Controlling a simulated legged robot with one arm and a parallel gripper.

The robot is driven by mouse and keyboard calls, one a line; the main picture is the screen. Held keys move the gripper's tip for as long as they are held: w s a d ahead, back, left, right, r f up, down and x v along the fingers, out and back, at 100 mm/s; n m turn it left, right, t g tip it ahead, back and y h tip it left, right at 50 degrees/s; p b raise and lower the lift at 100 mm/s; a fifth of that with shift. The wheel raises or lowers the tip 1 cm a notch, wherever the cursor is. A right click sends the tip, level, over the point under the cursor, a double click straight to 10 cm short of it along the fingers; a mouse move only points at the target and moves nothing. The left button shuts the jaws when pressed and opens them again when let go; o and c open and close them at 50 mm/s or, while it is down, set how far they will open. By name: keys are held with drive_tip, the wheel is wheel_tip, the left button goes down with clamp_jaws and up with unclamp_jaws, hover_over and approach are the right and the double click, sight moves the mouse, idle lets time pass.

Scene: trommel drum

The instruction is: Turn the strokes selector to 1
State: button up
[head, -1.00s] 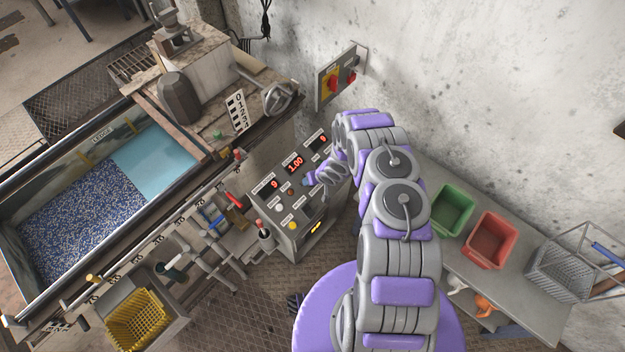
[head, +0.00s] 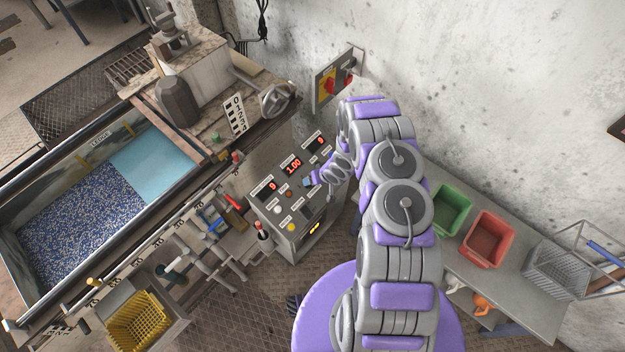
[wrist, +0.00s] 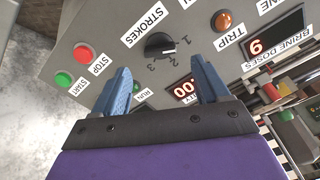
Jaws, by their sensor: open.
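The strokes selector (wrist: 158,45) is a black round knob under the STROKES label, with the numbers 1, 2 and 3 around it. Its white mark points to the side of 1 and 2; I cannot tell exactly which it is on. My gripper (wrist: 160,65) is open and empty. In the wrist view its two blue fingers are spread on either side below the knob, and no contact shows. In the head view my gripper (head: 313,179) is over the control panel (head: 282,222), and the knob is hidden or too small to make out.
The red STOP button (wrist: 83,53) and green START button (wrist: 64,78) lie left of the knob. The orange TRIP lamp (wrist: 223,20) and a red display (wrist: 272,42) lie right. A red-yellow switch (head: 334,82) is on the wall behind. Green (head: 450,210) and red (head: 489,240) bins stand right.

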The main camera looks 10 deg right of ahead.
drive_tip(key=p+v, duration=0.1)
drive_tip(key=v, duration=1)
drive_tip(key=shift+d+r+p, duration=0.15)
drive_tip(key=shift+r+p, duration=0.05)
drive_tip(key=shift+p, duration=0.2)
drive_tip(key=s+d+r+g+h, duration=0.1)
drive_tip(key=s+d+r+h, duration=0.15)
drive_tip(key=r, duration=0.65)
drive_tip(key=s+d+r+m+h, duration=0.1)
drive_tip(key=d+r, duration=0.2)
drive_tip(key=r, duration=0.5)
drive_tip(key=s+d+r+g+h, duration=0.1)
drive_tip(key=s+d+r+h, duration=0.1)
drive_tip(key=r, duration=0.7)
drive_tip(key=s+a+r+g, duration=0.1)
drive_tip(key=s+a+r, duration=0.3)
drive_tip(key=s, duration=0.6)
drive_tip(key=s+a+r+g+y, duration=0.1)
drive_tip(key=s+a+r, duration=0.3)
drive_tip(key=s+r, duration=0.4)
drive_tip(key=s+a+r+g+y, duration=0.1)
drive_tip(key=s+a+r, duration=0.3)
drive_tip(key=s, duration=0.8)
drive_tip(key=shift+s+a+r+g, duration=0.3)
drive_tip(key=shift+r+g, duration=0.4)
drive_tip(key=shift+r, duration=0.25)
